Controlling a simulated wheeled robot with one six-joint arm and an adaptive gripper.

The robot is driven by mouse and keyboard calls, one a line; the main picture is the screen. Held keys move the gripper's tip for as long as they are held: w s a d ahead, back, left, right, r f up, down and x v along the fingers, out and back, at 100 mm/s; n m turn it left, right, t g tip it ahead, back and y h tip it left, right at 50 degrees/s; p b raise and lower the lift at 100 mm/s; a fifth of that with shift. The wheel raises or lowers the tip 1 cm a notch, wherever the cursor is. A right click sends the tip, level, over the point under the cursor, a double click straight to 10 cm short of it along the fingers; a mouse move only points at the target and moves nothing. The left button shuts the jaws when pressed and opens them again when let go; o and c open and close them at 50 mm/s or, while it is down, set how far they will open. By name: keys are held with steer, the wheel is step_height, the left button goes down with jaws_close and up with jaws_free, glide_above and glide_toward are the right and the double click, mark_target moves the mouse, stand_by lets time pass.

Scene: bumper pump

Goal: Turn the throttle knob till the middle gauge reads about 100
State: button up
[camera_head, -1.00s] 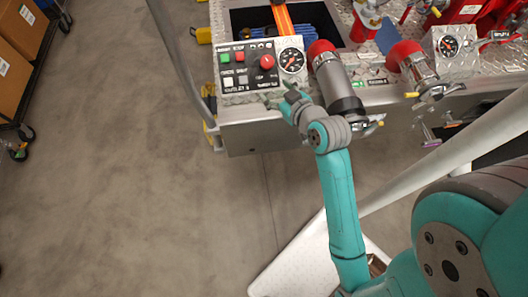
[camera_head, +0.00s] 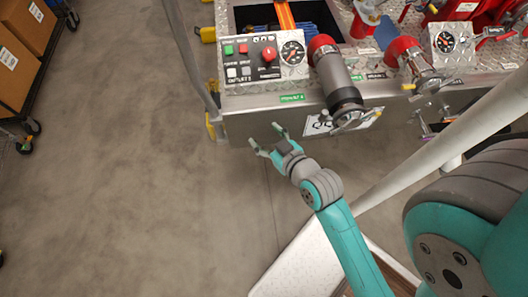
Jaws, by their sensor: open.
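The red round throttle knob (camera_head: 268,54) sits on the black control panel (camera_head: 252,72) at the top middle. A round gauge (camera_head: 292,53) with a dark face is just right of the knob; its reading is too small to tell. A second gauge (camera_head: 445,42) is further right; I cannot tell which is the middle one. My gripper (camera_head: 265,138) is open and empty, in front of and below the panel in the picture, clear of the knob. Its fingers point up and left.
A grey pipe outlet with a red collar (camera_head: 334,75) stands right of the panel, another red-capped outlet (camera_head: 405,52) beyond it. A grey pole (camera_head: 190,60) rises left of the panel. Brown boxes (camera_head: 25,45) stand far left. The floor (camera_head: 130,190) between is clear.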

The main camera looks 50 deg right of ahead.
steer(key=shift+s+a+f, duration=0.15)
steer(key=shift+s+a, duration=0.45)
steer(key=shift+a, duration=0.1)
steer(key=shift+s+a+f, duration=0.15)
steer(key=shift+s+a, duration=0.45)
steer(key=shift+a, duration=0.1)
steer(key=s+a+r+y, duration=0.1)
steer(key=s+a, duration=0.2)
steer(key=s, duration=0.3)
steer(key=s+a+r+n+t+y, duration=0.1)
steer(key=s+a, duration=0.2)
steer(key=s, duration=0.4)
steer(key=s+a+r+n+y, duration=0.1)
steer(key=s+a, duration=0.1)
steer(key=s, duration=0.5)
steer(key=shift+a+y, duration=0.3)
steer(key=shift+a, duration=0.1)
steer(key=shift+r, duration=0.1)
stand_by(2.5)
